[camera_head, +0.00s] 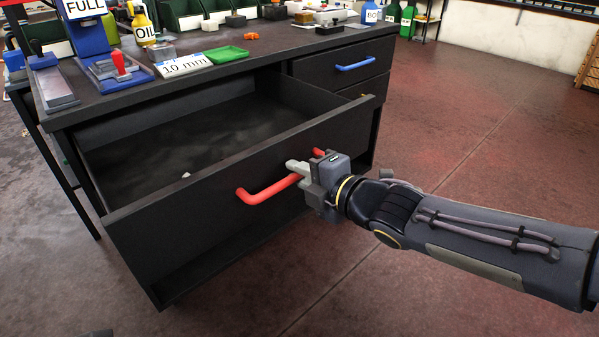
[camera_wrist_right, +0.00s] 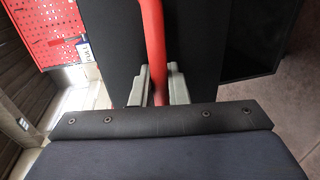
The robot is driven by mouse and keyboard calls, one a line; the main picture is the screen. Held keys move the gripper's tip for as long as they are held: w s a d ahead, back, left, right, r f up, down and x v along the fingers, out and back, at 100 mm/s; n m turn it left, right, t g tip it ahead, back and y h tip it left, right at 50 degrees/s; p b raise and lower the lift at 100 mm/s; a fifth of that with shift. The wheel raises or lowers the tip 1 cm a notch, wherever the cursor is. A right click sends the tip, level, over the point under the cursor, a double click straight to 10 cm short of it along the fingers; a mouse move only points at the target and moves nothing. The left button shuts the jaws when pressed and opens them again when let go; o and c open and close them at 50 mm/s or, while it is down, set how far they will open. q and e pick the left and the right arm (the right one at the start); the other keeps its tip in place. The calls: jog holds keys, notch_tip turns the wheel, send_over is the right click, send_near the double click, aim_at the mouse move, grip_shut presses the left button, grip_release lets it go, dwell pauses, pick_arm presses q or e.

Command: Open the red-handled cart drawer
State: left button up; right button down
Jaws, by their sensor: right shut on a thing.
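The red-handled drawer (camera_head: 215,215) of the dark cart stands pulled well out, and its inside shows from above. Its red bar handle (camera_head: 262,193) runs along the front panel. My right gripper (camera_head: 298,170) is shut on the red handle near its right part. In the right wrist view the red handle (camera_wrist_right: 153,45) passes between the two grey fingers (camera_wrist_right: 158,88). The gripper hides part of the handle.
A drawer with a blue handle (camera_head: 356,64) sits shut to the right. Open floor (camera_head: 470,130) lies right of the cart.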

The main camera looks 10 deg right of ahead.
jog(key=c, duration=1.8)
grip_release()
jog(key=shift+s+d+r+p, duration=0.15)
jog(key=shift+s+d+p, duration=0.05)
jog(key=shift+p, duration=0.1)
jog(key=p+v, duration=0.4)
jog(key=v, duration=0.3)
jog(key=shift+s, duration=0.15)
